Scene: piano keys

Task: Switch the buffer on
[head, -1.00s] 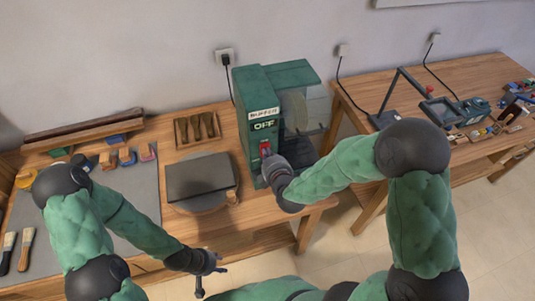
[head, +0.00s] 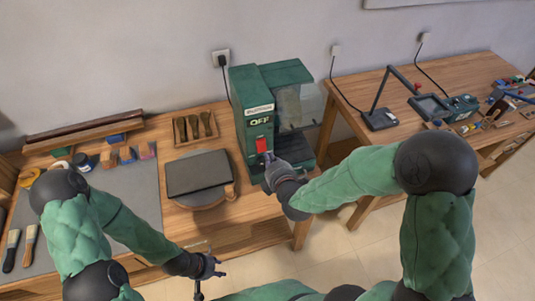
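The buffer (head: 252,109) is a green machine at the right end of the left workbench. Its front carries a white label plate, the word OFF (head: 260,121) and a red switch (head: 262,145) below that. My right gripper (head: 268,160) is just below the red switch, very close to it; I cannot tell whether they touch. Its fingers are small and partly hidden by the hand, so their opening is unclear. My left gripper (head: 217,267) hangs in front of the bench, away from the buffer, with its fingers apart and nothing between them.
A dark flat block (head: 199,173) lies left of the buffer, with a wooden tray of brushes (head: 195,127) behind it. A grey mat (head: 133,188) with coloured blocks is further left. A second table (head: 455,80) with a lamp and tools stands to the right.

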